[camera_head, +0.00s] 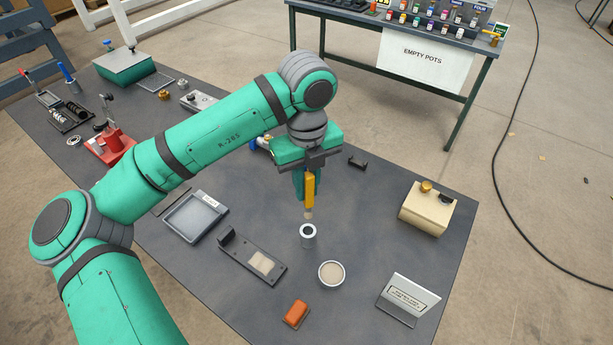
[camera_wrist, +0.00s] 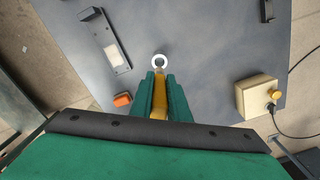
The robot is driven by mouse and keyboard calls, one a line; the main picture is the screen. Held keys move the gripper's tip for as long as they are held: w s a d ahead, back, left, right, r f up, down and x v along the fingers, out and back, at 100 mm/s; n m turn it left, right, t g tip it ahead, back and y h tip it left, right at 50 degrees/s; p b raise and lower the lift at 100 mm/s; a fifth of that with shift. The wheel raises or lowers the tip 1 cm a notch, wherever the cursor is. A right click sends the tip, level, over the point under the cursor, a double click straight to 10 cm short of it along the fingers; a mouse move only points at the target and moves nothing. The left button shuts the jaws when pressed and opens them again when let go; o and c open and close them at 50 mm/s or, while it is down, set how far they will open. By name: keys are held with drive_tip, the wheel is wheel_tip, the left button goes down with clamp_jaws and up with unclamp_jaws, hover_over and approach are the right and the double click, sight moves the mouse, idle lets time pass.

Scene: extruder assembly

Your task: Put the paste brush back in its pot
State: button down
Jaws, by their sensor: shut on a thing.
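My gripper (camera_head: 304,186) is shut on the paste brush (camera_head: 310,190), which has a yellow-orange handle and hangs nearly upright, its pale tip down. The brush also shows between the green fingers in the wrist view (camera_wrist: 160,105). The tip appears just above the rim, outside the pot; the exact gap is hard to tell.
A round dish with beige content (camera_head: 331,274) stands close to the pot. A dark plate with a beige patch (camera_head: 262,262), an orange block (camera_head: 296,313), a metal sign (camera_head: 410,297) and a cream box (camera_head: 427,210) surround it. The dark table (camera_head: 370,220) is bare right of the pot.

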sight(306, 216)
drive_tip(key=shift+w, duration=0.15)
drive_tip(key=shift+f, duration=2.75)
drive_tip(key=shift+f, duration=0.15)
drive_tip(key=shift+f, duration=3.05)
drive_tip(key=c, duration=1.6)
unclamp_jaws()
drive_tip(key=shift+r, duration=0.1)
wheel_tip(306, 216, up, 11)
drive_tip(key=shift+f, duration=0.15)
